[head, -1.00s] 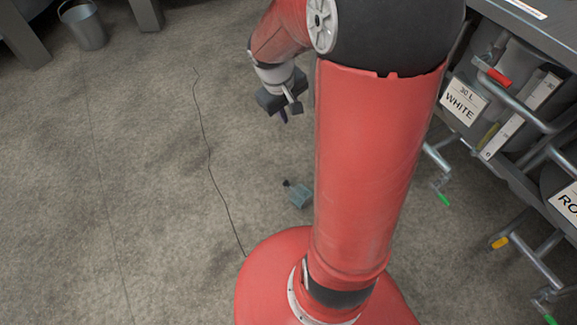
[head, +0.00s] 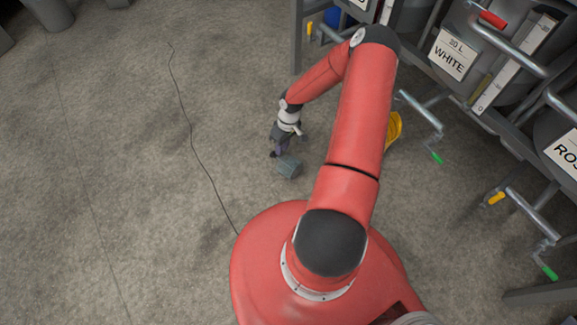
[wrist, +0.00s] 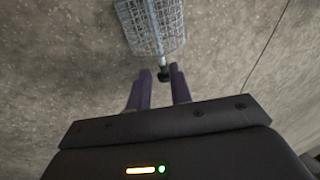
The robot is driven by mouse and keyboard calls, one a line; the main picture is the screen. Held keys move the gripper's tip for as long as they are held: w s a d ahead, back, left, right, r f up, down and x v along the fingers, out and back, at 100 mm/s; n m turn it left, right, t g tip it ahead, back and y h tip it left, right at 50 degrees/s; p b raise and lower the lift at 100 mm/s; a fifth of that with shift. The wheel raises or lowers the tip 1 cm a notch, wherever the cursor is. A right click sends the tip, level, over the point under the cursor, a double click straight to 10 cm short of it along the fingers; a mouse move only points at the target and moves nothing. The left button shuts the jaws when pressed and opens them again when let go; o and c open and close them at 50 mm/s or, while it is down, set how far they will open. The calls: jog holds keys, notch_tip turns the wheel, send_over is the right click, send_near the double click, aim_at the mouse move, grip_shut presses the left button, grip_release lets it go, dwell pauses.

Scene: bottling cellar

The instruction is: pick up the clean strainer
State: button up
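A strainer (head: 289,166), a grey wire-mesh basket with a short dark-tipped handle, lies on the concrete floor in front of my base. In the wrist view its mesh (wrist: 172,22) is at the top, and the dark handle end (wrist: 163,73) points toward my gripper. My gripper (wrist: 160,70) is low over the floor with its two purple fingers apart. The handle end shows between the fingertips, nearer the right one; I cannot tell whether they touch. In the head view my gripper (head: 274,154) is just left of the strainer. Whether the mesh is clean is too small to tell.
A rack with grey tanks, one labelled WHITE (head: 449,54), stands at the right, with pipes and valve handles sticking out. A yellow object (head: 393,129) is partly behind my arm. A thin dark line (head: 191,140) runs along the floor at left, where it is open. A grey bucket (head: 50,13) stands at top left.

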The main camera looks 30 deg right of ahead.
aim_at(279, 158)
jog(key=x, duration=0.3)
jog(key=b+x, duration=0.1)
jog(key=x, duration=0.2)
jog(key=shift+w+a+f, duration=0.15)
jog(key=shift+a+f, duration=0.15)
jog(key=shift+f, duration=0.1)
grip_shut()
